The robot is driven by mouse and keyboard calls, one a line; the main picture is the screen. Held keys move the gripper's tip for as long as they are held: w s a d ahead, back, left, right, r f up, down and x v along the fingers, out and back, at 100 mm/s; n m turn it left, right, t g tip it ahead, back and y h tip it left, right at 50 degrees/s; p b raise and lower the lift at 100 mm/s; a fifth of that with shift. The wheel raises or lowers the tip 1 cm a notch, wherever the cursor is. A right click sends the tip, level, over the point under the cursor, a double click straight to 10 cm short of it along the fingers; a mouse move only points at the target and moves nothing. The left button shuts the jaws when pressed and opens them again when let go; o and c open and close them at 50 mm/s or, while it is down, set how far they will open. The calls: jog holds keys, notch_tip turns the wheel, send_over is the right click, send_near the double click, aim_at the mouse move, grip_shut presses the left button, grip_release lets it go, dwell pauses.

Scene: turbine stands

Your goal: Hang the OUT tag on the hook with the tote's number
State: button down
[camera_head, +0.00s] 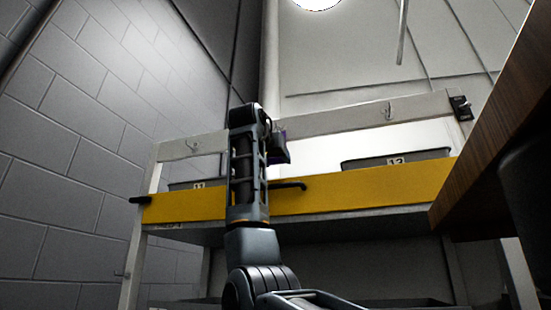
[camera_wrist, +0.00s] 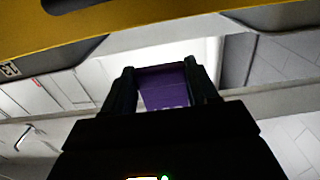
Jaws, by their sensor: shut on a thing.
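My gripper (camera_wrist: 165,85) is shut on a purple tag (camera_wrist: 165,90) in the wrist view; faint pale marks show near its lower edge, too small to read. In the head view my gripper (camera_head: 280,148) is beside the rack's upper rail, with a sliver of purple showing. On the pale upper rail (camera_head: 330,124), one hook (camera_head: 192,147) is at the left and another hook (camera_head: 389,112) is right of my gripper. A grey tote labelled 11 (camera_head: 180,186) sits below the left hook. My arm hides the rail's middle.
A black clip (camera_head: 460,107) is at the rail's right end. A wooden panel (camera_head: 495,125) stands close at right.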

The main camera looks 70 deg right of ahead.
jog(key=shift+d+r, duration=0.1)
jog(key=shift+d, duration=0.05)
jog(key=shift+c, duration=1.1)
grip_release()
jog(key=shift+o, duration=0.8)
jog(key=a+b, duration=0.1)
jog(key=a, duration=0.6)
jog(key=shift+s, duration=0.25)
